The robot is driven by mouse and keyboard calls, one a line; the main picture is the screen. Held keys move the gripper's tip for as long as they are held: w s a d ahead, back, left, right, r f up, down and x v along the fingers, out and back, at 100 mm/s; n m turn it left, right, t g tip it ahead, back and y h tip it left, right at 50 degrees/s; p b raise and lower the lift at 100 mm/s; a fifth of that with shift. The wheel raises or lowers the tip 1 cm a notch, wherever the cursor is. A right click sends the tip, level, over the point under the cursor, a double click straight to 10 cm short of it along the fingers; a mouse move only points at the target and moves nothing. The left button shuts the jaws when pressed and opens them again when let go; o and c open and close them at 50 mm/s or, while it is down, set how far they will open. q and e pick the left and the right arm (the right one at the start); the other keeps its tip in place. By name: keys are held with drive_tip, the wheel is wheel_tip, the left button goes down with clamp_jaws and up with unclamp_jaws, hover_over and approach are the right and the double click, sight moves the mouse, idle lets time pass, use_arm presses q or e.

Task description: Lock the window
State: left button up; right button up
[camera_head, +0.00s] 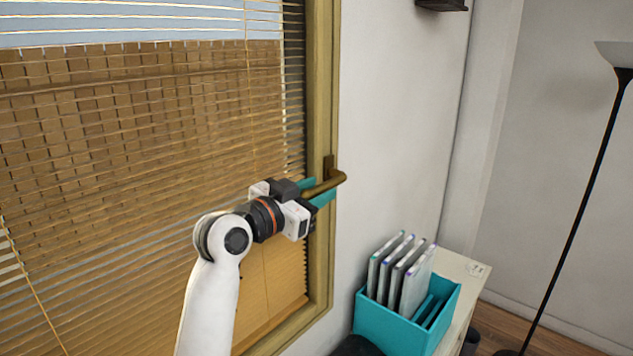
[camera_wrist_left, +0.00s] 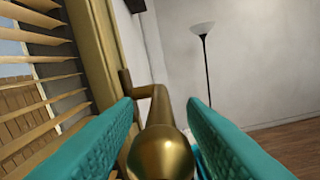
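The window (camera_head: 319,120) has a yellowish wooden frame and stands at the left in the head view. Its brass handle (camera_head: 326,184) sits on the right side of the frame, with its lever lying roughly level and pointing left. My left gripper (camera_head: 318,190) is at the handle, its teal fingers on either side of the lever. In the left wrist view the handle's rounded end (camera_wrist_left: 161,153) lies between the two fingers, which are apart. Gaps appear to show beside it, though the lower contact area is hard to judge. My right gripper is not in view.
Slatted blinds (camera_head: 130,150) cover the window beside my left arm. A teal box (camera_head: 392,326) with several upright folders stands on a white cabinet (camera_head: 459,268) at the lower right. A black floor lamp (camera_head: 583,190) stands farther right. The wall between is clear.

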use_arm(q)
drive_tip(key=shift+w+d, duration=0.25)
clamp_jaws()
drive_tip(key=shift+f, duration=0.1)
drive_tip(key=shift+w+d+f+t+h+b, duration=0.2)
drive_tip(key=shift+f+t+h+b, duration=0.6)
drive_tip(key=shift+b, duration=2.8)
drive_tip(key=shift+w+d+f+t+h+b, duration=0.2)
drive_tip(key=shift+f+t+h+b, duration=0.6)
drive_tip(key=shift+b, duration=2.8)
drive_tip(key=shift+w+d+f+t+h+b, duration=0.1)
drive_tip(key=shift+w+f+t+h+b, duration=0.65)
drive_tip(key=shift+b, duration=2.85)
drive_tip(key=shift+s+f+t+y, duration=0.15)
drive_tip(key=shift+s+t+y, duration=0.2)
drive_tip(key=shift+s+t, duration=0.1)
